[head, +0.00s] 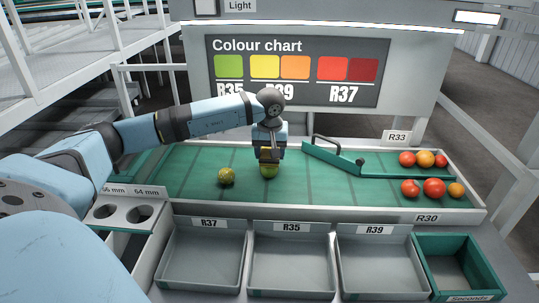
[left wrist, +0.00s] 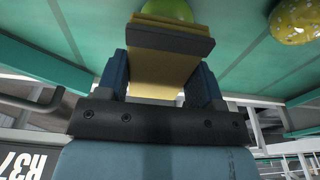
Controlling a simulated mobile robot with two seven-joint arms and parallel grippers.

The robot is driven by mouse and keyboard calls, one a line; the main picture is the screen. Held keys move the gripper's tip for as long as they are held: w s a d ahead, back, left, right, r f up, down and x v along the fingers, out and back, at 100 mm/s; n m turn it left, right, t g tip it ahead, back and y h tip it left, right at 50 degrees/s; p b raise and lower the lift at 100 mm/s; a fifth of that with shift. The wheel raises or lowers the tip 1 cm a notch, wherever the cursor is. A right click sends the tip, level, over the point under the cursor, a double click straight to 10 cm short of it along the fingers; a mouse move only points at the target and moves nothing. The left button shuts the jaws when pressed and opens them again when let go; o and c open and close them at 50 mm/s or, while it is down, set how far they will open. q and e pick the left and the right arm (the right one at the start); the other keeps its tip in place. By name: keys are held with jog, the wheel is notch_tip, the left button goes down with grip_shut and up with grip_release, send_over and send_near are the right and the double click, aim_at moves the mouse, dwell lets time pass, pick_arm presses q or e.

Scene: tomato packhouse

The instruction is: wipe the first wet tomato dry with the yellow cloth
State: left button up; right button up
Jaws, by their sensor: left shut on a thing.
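My left gripper (head: 269,154) is shut on the yellow cloth (left wrist: 160,74), above the green sorting table (head: 196,184). The cloth hangs between the fingers, and its far edge meets a green tomato (left wrist: 168,10) in the left wrist view. In the head view this green tomato (head: 268,172) sits directly under the gripper, its top hidden; cloth and tomato seem to touch. A second yellow-green tomato with a speckled, wet-looking skin (head: 227,176) lies to the left, clear of the gripper; it also shows in the left wrist view (left wrist: 296,20). My right gripper is not in view.
Red and orange tomatoes (head: 433,188) lie at the right, on both sides of a green divider bar (head: 334,158). Empty grey trays (head: 290,263) and a green crate (head: 423,242) line the front. A sizing plate with holes (head: 122,198) is at left.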

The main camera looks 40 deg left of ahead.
pick_arm(q)
jog(key=shift+w, duration=0.1)
dwell(0.3)
jog(key=shift+r+p, duration=0.85)
jog(key=shift+r, duration=0.45)
jog(key=shift+r+p, duration=1)
jog(key=shift+r, duration=0.75)
jog(key=shift+f, duration=0.1)
